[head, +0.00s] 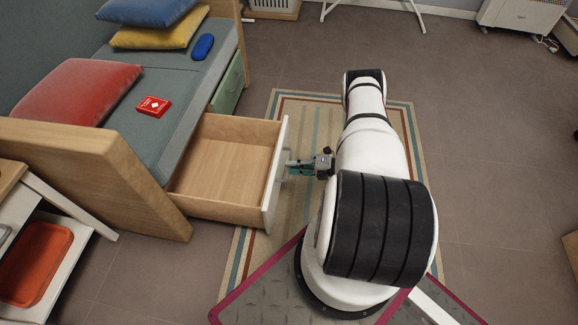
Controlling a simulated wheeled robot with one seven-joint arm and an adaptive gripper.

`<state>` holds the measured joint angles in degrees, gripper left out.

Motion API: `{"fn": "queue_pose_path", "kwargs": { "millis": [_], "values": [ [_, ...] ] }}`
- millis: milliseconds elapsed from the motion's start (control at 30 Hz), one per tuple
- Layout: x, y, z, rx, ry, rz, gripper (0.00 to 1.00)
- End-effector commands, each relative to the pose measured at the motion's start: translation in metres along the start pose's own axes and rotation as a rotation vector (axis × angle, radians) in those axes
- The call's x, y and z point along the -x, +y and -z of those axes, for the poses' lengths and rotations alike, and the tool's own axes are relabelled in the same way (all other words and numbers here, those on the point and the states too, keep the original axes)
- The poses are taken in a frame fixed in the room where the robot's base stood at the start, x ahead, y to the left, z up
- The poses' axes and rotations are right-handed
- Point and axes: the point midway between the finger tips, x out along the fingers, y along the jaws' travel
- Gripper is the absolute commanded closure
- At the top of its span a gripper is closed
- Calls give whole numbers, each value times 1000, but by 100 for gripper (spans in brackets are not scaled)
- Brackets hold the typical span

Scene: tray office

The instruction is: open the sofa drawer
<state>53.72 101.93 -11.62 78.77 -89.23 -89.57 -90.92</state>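The sofa (172,122) is at the left of the head view, with a grey-green seat and wooden ends. Its near drawer (225,166) is pulled well out over the rug, and its bare wooden inside is empty. The drawer front (275,176) is pale and faces right toward my arm. My gripper (290,168) is at the outer side of that front, at its handle, which it largely hides. I cannot tell whether the fingers are closed around the handle. A second, green-fronted drawer (228,87) farther along the sofa is shut.
Red (75,92), yellow (160,38) and blue (148,10) cushions, a red box (153,106) and a blue case (203,46) lie on the sofa. An orange tray (35,262) sits in an open unit at lower left. Floor at the right is mostly clear.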

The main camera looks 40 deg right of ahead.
Motion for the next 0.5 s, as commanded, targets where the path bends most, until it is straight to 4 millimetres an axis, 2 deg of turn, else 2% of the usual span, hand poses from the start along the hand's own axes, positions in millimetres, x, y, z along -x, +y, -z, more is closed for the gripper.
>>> {"fn": "queue_pose_path", "kwargs": {
  "millis": [300,500],
  "values": [
    [66,-1,0,0,-2,1,82],
    [92,-1,0,0,-1,1,82]
  ]
}}
